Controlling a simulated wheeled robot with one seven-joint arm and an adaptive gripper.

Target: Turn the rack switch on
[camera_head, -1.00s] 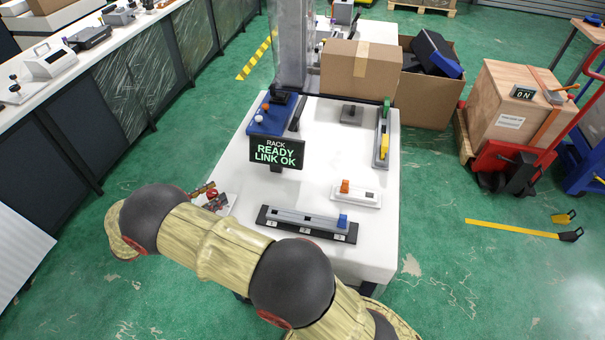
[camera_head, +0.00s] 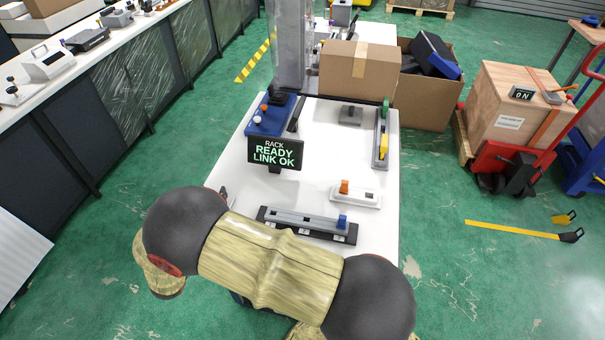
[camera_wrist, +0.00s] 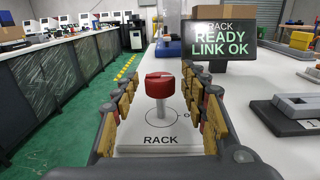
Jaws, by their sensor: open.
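The rack switch (camera_wrist: 160,86) is a red knob on a pale post, on a white plate (camera_wrist: 135,138) lettered RACK, in the wrist view. A circle and line are marked around the post; one position label at right is mostly hidden by a finger. My gripper (camera_wrist: 160,72) is open, with one finger on each side of the knob and visible gaps to both. The rack display (camera_wrist: 221,42) behind reads READY LINK OK; it also shows in the head view (camera_head: 275,153). My arm hides the switch in the head view.
On the white table (camera_head: 325,120) stand a blue control box (camera_head: 270,118), a slider with a blue knob (camera_head: 307,222), a white unit with an orange switch (camera_head: 357,196) and a yellow-handled slider (camera_head: 383,145). A cardboard box (camera_head: 345,72) stands at the back.

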